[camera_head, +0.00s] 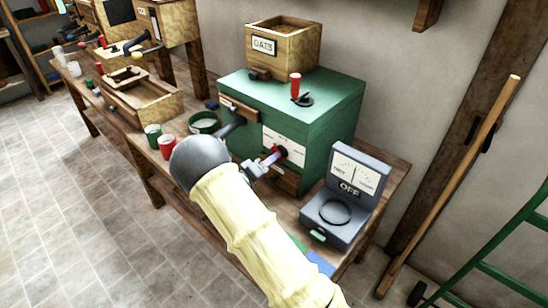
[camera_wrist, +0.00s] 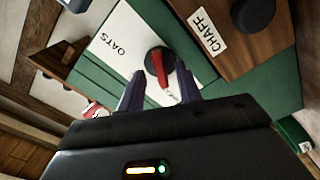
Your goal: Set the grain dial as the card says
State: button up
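The grain dial (camera_wrist: 155,62) is a dark round knob with a red pointer on a white plate (camera_wrist: 125,45). The plate sits on the front of the green mill (camera_head: 318,113). The wrist view is turned, and the word OATS is readable on the plate; other marks are hidden or too small. My gripper (camera_wrist: 160,85) is open, its two fingers apart on either side of the red pointer. I cannot tell whether they touch it. In the head view my gripper (camera_head: 268,161) is right at the dial. No card with readable instructions shows.
A grey meter box (camera_head: 340,215) with an OFF sign stands right of the mill. An OATS hopper (camera_head: 285,48) sits on top. A wooden CHAFF drawer (camera_wrist: 235,35) adjoins the plate. Red (camera_head: 166,146) and green (camera_head: 153,136) cups stand left. A broom (camera_head: 450,185) leans at right.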

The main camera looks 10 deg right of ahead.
jog(key=shift+x, duration=1)
grip_shut()
